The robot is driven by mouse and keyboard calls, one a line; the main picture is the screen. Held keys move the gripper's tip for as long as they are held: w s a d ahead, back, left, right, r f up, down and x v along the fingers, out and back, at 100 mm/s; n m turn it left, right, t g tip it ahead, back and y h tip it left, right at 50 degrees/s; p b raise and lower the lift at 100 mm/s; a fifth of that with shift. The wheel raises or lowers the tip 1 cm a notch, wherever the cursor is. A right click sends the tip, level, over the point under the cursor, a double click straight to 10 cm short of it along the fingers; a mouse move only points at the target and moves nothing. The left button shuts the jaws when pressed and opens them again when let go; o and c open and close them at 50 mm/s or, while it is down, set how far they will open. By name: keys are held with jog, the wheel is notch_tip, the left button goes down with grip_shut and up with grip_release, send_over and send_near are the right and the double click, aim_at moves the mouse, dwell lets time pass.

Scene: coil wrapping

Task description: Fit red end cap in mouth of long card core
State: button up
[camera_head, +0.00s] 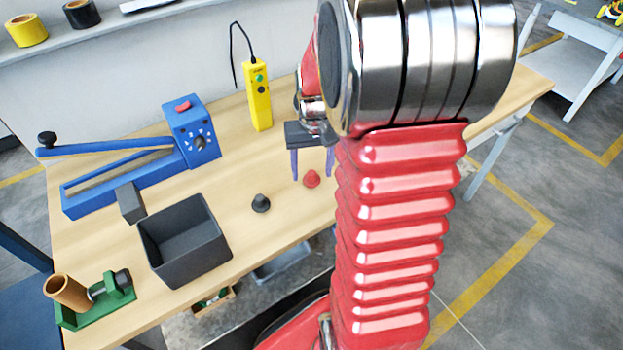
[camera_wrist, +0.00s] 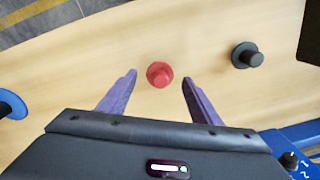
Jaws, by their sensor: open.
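The red end cap (camera_head: 311,179) lies on the wooden bench; in the wrist view the red end cap (camera_wrist: 159,75) shows between and just beyond my fingertips. My gripper (camera_head: 312,176) has two purple fingers and points down at the bench. It is open and empty, and in the wrist view my gripper (camera_wrist: 159,75) has its fingers apart on either side of the cap, with gaps on both sides. The brown card core (camera_head: 68,292) stands tilted in a green holder (camera_head: 97,305) at the near left of the bench, its mouth facing up.
A black end cap (camera_head: 261,203) sits left of the red one; it also shows in the wrist view (camera_wrist: 246,56). A dark open bin (camera_head: 185,243) stands between it and the core. A blue machine (camera_head: 150,155) and a yellow control pendant (camera_head: 258,97) stand behind.

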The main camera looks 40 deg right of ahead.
aim_at(311, 172)
notch_tip(311, 172, down, 2)
jog(key=shift+f, duration=0.1)
dwell(0.5)
jog(key=c, duration=1.1)
notch_tip(311, 172, up, 10)
jog(key=shift+r, duration=0.1)
jog(key=shift+w, duration=0.1)
dwell(0.6)
